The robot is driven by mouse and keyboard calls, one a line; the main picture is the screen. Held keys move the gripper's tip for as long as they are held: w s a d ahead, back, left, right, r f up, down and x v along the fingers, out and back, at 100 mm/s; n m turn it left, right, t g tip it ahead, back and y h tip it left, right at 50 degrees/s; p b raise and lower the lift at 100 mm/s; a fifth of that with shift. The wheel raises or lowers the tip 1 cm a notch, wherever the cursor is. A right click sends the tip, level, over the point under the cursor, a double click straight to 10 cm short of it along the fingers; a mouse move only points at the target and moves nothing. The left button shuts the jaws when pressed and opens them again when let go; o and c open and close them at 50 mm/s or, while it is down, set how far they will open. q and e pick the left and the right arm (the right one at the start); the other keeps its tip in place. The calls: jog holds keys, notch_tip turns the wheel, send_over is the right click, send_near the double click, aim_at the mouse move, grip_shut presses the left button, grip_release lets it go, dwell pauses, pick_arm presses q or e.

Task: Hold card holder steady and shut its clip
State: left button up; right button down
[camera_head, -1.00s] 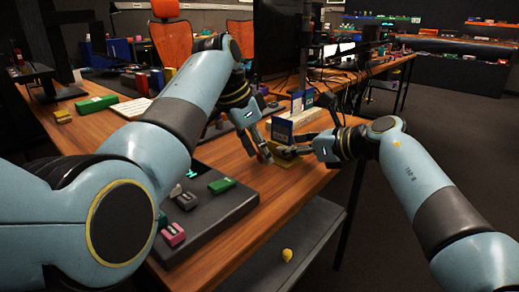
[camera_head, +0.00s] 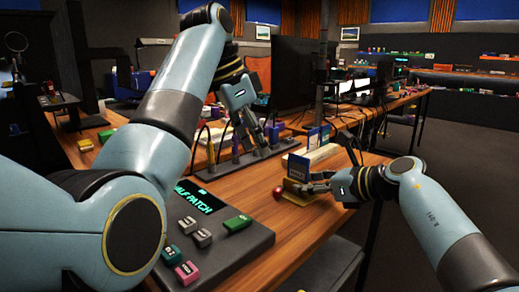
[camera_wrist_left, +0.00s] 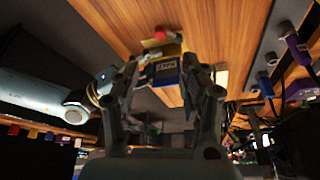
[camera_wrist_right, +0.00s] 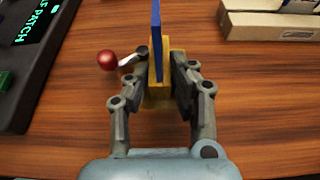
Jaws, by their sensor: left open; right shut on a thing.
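The card holder (camera_head: 299,196) is a yellow block near the table's right edge with a blue card (camera_head: 298,168) upright in it. My right gripper (camera_head: 309,186) is shut on it; in the right wrist view its fingers press both sides of the yellow holder (camera_wrist_right: 158,95). The clip lever's red knob (camera_wrist_right: 107,60) sticks out to the left on a short metal arm. The knob also shows in the head view (camera_head: 278,193). My left gripper (camera_head: 253,147) is open, empty and raised, apart from the holder. The left wrist view shows the card (camera_wrist_left: 165,73) beyond its open fingers (camera_wrist_left: 160,72).
A dark panel (camera_head: 245,252) with a lit display and several coloured blocks lies left of the holder. Pale boxes (camera_wrist_right: 268,22) lie behind it. A dark rack (camera_head: 225,166) stands below my left gripper. Bare wood surrounds the holder.

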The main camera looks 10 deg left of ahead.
pick_arm(q)
jog(key=g+y, duration=0.2)
jog(key=y, duration=0.2)
send_near(277, 188)
notch_tip(277, 188, down, 10)
jog(key=shift+w+a+r, duration=0.1)
jog(key=shift+w+a, duration=0.05)
dwell(0.6)
grip_shut()
